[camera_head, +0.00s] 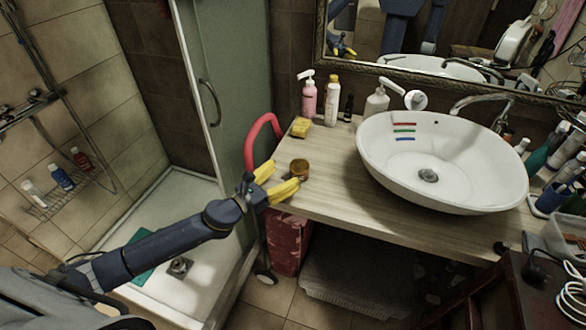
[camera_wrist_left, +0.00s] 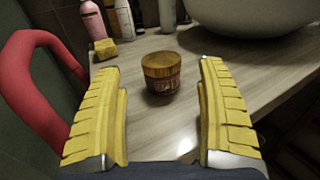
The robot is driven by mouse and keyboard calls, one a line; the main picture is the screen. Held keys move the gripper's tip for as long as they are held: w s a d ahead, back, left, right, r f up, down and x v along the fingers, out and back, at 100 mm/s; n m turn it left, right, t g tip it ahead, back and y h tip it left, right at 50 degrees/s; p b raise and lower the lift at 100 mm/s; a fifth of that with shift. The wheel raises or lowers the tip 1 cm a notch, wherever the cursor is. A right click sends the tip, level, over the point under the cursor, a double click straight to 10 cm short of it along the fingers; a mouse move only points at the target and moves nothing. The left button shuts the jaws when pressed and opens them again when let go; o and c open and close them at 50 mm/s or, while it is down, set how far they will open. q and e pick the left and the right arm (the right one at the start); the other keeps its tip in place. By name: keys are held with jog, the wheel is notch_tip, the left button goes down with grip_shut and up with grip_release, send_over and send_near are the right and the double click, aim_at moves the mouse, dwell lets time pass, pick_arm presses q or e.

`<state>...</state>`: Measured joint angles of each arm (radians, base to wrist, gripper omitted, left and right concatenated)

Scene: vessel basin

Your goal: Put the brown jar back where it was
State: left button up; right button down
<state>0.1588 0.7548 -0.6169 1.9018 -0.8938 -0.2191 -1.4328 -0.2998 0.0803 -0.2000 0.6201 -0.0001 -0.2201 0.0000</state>
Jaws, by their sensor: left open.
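The brown jar (camera_head: 299,168) stands upright on the left part of the wooden counter, near its front left edge. In the left wrist view the jar (camera_wrist_left: 161,74) has a wood-coloured lid and a label on its side. My left gripper (camera_head: 278,180) has yellow fingers and is open. In the left wrist view its fingers (camera_wrist_left: 163,115) are spread wide, with the jar beyond and between them, not gripped. My right gripper does not show as such in either view.
A white basin (camera_head: 400,186) stands on the counter (camera_head: 330,200). A yellow sponge (camera_head: 301,127), a pink bottle (camera_head: 309,99), a white bottle (camera_head: 331,103) and a soap dispenser (camera_head: 376,103) stand behind the jar. A red curved handle (camera_head: 262,122) rises left of the counter.

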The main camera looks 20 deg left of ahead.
pick_arm(q)
jog(key=shift+v, duration=2.35)
jog(key=shift+s, duration=0.1)
